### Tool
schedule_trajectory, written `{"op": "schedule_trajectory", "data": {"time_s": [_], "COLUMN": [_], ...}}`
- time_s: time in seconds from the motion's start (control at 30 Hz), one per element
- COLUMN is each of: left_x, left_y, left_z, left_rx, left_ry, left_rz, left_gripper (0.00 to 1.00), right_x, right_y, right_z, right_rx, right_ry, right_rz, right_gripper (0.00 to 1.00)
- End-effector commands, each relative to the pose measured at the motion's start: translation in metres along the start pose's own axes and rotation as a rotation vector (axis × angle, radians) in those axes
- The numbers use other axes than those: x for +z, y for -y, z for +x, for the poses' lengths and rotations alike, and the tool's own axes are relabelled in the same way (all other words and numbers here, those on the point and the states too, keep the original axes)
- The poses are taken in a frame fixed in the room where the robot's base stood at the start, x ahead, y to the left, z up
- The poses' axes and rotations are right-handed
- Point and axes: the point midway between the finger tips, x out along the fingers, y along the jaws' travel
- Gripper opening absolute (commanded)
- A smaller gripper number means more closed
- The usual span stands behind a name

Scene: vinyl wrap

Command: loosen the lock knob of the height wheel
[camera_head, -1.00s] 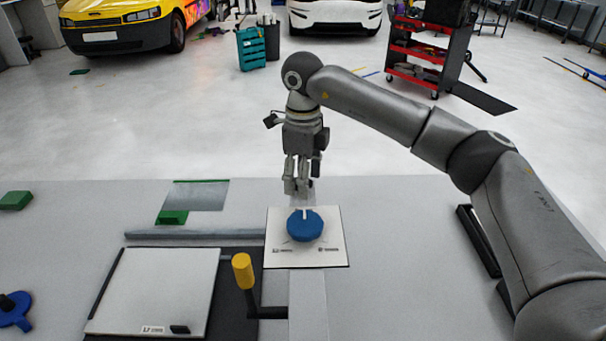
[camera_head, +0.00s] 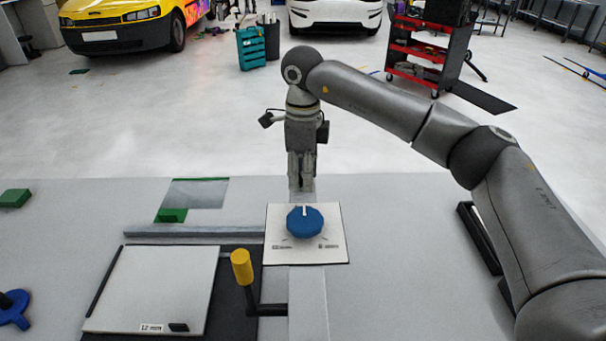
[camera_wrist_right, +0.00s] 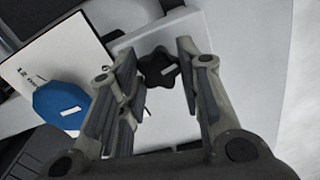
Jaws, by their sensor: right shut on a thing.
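The lock knob is a small black star-shaped knob (camera_wrist_right: 157,66) with a white mark, on a light grey block in the right wrist view. My right gripper (camera_head: 301,188) points down just behind the blue dial in the head view and hides the knob there. In the wrist view the two fingers (camera_wrist_right: 158,82) of my right gripper stand on either side of the black knob, shut on it. The blue dial (camera_head: 305,223) with a white pointer sits on a white labelled plate (camera_head: 333,254); the dial also shows in the wrist view (camera_wrist_right: 60,105). My left gripper is out of view.
A yellow-handled crank (camera_head: 241,267) stands left of the plate, beside a white panel (camera_head: 155,285). A green block (camera_head: 14,198) and a blue part (camera_head: 13,308) lie at far left. The grey table (camera_head: 400,240) is clear right of the plate.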

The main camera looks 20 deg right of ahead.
Motion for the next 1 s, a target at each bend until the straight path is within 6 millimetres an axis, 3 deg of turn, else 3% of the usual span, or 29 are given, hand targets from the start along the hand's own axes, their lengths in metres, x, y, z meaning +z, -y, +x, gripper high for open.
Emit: {"op": "schedule_trajectory", "data": {"time_s": [1.0], "left_x": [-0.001], "left_y": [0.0], "left_z": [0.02], "left_rx": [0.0], "left_ry": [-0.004], "left_rz": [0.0], "left_gripper": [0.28], "right_x": [0.0], "right_y": [0.001], "right_z": [-0.001], "right_rx": [-0.003], "right_ry": [0.002], "right_rz": [-0.956], "right_gripper": [0.09]}}
